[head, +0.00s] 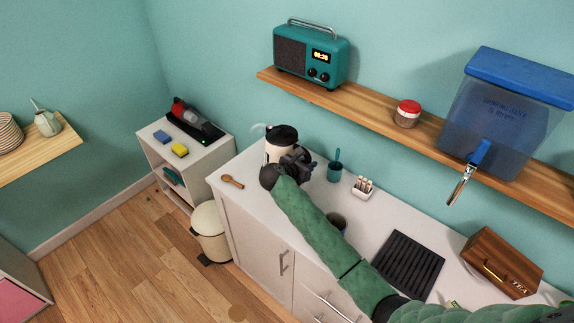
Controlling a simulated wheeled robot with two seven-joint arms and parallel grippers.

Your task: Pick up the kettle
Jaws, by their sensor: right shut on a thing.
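The kettle (274,151) is white with a black lid and stands at the far left part of the white counter, near the teal wall. Its spout points left. My right arm, in a green quilted sleeve, reaches in from the lower right. My right gripper (292,163) is shut on the kettle at its right side, where the handle would be. The gripper and wrist hide the handle and the kettle's lower part. I cannot tell whether the kettle's base touches the counter. My left gripper is not in view.
A wooden spoon (232,181) lies left of the kettle. A teal cup (334,172), a small white holder (363,187), a dark mug (337,221), a black rack (408,264) and a wooden tea box (501,263) stand on the counter. A wooden shelf (372,117) runs above it.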

